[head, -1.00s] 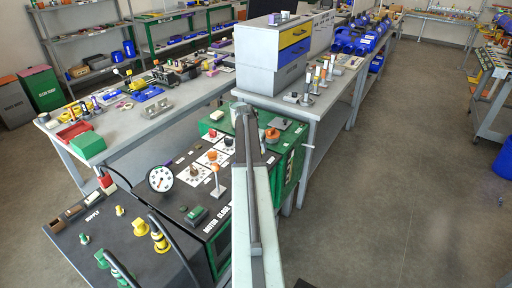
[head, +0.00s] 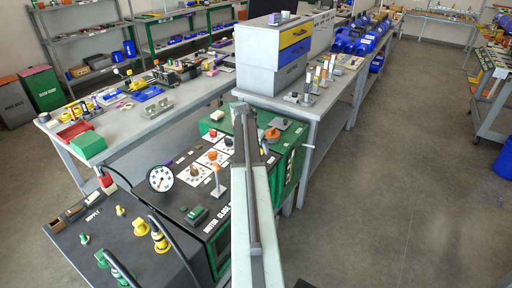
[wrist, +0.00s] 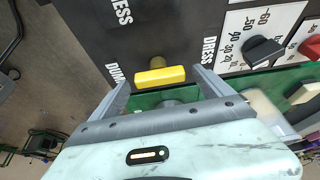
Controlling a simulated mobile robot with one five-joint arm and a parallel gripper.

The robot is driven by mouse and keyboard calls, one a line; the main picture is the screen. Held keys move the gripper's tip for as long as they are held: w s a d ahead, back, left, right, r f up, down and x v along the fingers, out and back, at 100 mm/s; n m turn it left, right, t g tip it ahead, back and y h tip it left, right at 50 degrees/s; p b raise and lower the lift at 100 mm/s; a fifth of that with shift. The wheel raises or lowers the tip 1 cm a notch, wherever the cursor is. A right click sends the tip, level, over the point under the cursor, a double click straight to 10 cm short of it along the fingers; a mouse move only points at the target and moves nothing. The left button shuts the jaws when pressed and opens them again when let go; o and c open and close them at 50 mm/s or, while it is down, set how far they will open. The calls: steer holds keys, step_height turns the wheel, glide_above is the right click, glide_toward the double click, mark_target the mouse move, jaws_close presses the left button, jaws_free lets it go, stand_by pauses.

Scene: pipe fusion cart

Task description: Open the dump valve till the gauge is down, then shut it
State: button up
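In the wrist view a yellow bar handle (wrist: 160,76) on a short brass stem stands out from a dark panel, beside a partly hidden label that begins "DUM". My gripper (wrist: 161,82) is open, with one finger on each side of the handle and visible gaps to both. The handle lies crosswise between the fingers. In the head view the round white gauge (head: 160,179) stands at the left of the dark cart top; its needle is too small to read. My arm hides the handle and my gripper there.
In the wrist view a black knob (wrist: 264,50) on a white dial and a red knob (wrist: 311,46) sit right of my gripper. Open floor lies to the right.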

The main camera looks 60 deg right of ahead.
steer(key=p+v, duration=0.7)
steer(key=shift+a+r, duration=0.2)
steer(key=shift+r, duration=0.15)
